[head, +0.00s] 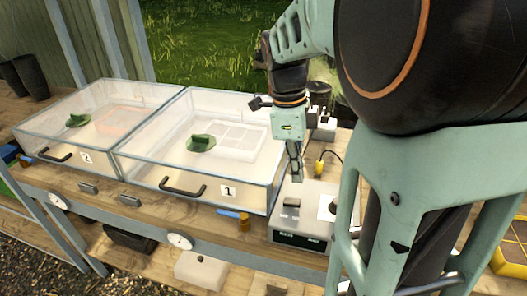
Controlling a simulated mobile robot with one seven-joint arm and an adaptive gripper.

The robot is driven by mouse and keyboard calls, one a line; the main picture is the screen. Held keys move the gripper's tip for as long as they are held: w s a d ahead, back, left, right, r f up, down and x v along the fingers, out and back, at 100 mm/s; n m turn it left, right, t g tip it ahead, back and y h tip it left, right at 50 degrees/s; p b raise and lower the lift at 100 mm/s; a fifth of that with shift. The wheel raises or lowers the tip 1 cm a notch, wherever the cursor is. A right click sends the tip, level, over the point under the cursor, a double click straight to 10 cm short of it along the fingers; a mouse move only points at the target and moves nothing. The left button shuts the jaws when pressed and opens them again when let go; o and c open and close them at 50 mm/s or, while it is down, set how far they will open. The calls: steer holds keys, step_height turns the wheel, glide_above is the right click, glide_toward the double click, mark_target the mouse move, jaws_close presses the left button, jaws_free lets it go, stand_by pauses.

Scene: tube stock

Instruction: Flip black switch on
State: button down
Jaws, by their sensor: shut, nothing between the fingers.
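A grey control box (302,222) stands on the wooden bench at the right, beside the clear case labelled 1. On its top, a small dark block (291,203), which looks like a black switch, sits on the left side. A white plate with a dark knob (328,207) is on the right side. I cannot tell whether the switch is on or off. My gripper (296,178) points down just above the back of the box, behind the dark block. Its fingers are shut and empty. From this view I cannot tell whether they touch anything.
Clear cases labelled 1 (228,191) and 2 (86,157), with black handles, fill the bench to the left. A yellow plug (320,167) on a black cable is right of my gripper. Blue and brown pieces (236,217) lie before case 1. My arm hides the right side.

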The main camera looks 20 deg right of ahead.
mark_target(296, 203)
steer(key=f, duration=0.4)
steer(key=d+f, duration=0.1)
steer(key=f, duration=0.2)
steer(key=shift+s, duration=0.3)
steer(key=shift+s+d+f+b, duration=0.15)
steer(key=shift+f+b, duration=0.45)
steer(key=shift+b, duration=0.05)
steer(key=shift+r, duration=0.15)
steer(key=shift+w+a+r+p, duration=0.25)
steer(key=shift+w+a+p, duration=0.2)
steer(key=shift+a, duration=0.2)
steer(key=shift+r, duration=0.1)
